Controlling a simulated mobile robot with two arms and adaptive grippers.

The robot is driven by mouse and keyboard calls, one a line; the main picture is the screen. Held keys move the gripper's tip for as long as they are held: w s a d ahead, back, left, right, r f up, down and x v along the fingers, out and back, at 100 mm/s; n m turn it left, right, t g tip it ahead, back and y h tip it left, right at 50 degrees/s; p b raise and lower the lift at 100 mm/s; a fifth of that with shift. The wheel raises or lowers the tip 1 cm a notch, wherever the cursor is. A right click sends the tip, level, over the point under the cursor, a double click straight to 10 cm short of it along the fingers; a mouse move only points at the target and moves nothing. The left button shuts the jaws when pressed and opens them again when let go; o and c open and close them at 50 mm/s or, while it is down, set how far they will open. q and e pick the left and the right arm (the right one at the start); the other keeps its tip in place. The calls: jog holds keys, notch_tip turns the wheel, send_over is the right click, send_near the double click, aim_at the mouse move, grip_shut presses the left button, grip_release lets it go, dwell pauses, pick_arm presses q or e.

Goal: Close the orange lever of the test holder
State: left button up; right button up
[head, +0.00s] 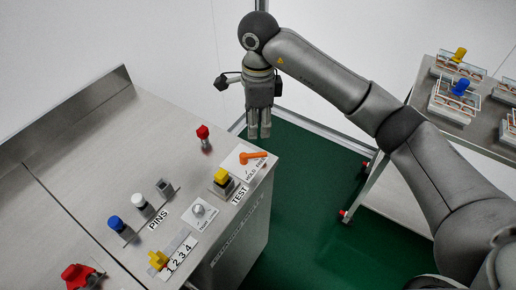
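The orange lever (254,157) sits on a white labelled plate (236,162) near the right edge of the grey bench. Its handle points right, toward the bench edge. A yellow-topped part (221,176) stands upright in a dark holder (221,188) beside the TEST label. My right gripper (259,136) points down, above and behind the lever in the picture. Its fingers look together, with nothing visible between them. It appears apart from the lever, though its exact height is unclear. My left gripper is not in view.
A red-topped part (203,133) stands behind the lever plate. Blue (115,223) and white (138,201) parts stand by the PINS label. A yellow part (158,260) is at the numbered slots. A side table (425,88) with trays stands right; green floor lies between.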

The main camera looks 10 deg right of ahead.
aim_at(258, 154)
notch_tip(258, 154, down, 11)
jog(key=shift+d+r+p, duration=0.1)
jog(key=shift+r+p, duration=0.05)
jog(key=shift+p, duration=1.05)
grip_shut()
